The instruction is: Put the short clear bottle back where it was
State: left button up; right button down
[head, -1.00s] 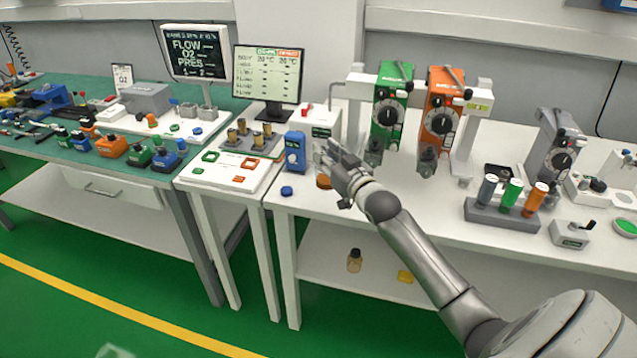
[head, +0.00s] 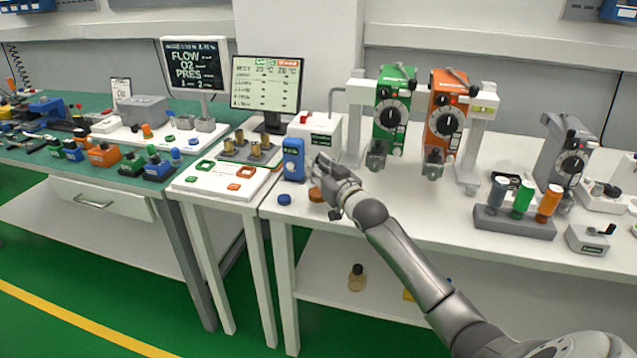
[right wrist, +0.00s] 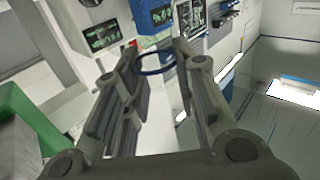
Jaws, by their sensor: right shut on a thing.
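My right gripper (head: 322,178) is above the front left part of the white bench, just right of a blue box-shaped device (head: 293,158). In the right wrist view, the fingers (right wrist: 152,75) are shut on a see-through thing with a dark blue ring (right wrist: 155,62) at their tips. It looks like the short clear bottle; its clear body hardly shows. In the head view the fingers hide it. My left gripper is not in view.
A blue cap (head: 284,199) and an orange cap (head: 316,195) lie on the bench near my right gripper. Green (head: 393,112) and orange (head: 444,118) vaporizers stand behind to the right. A small brown bottle (head: 356,277) stands on the lower shelf.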

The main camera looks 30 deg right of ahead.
jog(key=shift+f+b, duration=1.05)
jog(key=shift+f, duration=0.35)
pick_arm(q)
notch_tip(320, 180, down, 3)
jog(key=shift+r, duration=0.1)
pick_arm(e)
jog(key=shift+f, duration=0.15)
jog(key=c, duration=1.2)
grip_release()
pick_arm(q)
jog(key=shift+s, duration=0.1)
pick_arm(e)
jog(key=shift+o, duration=0.2)
jog(key=shift+s, duration=0.15)
jog(key=shift+s, duration=0.3)
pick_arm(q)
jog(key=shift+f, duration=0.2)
pick_arm(e)
jog(key=s+a, duration=0.1)
jog(key=s, duration=1)
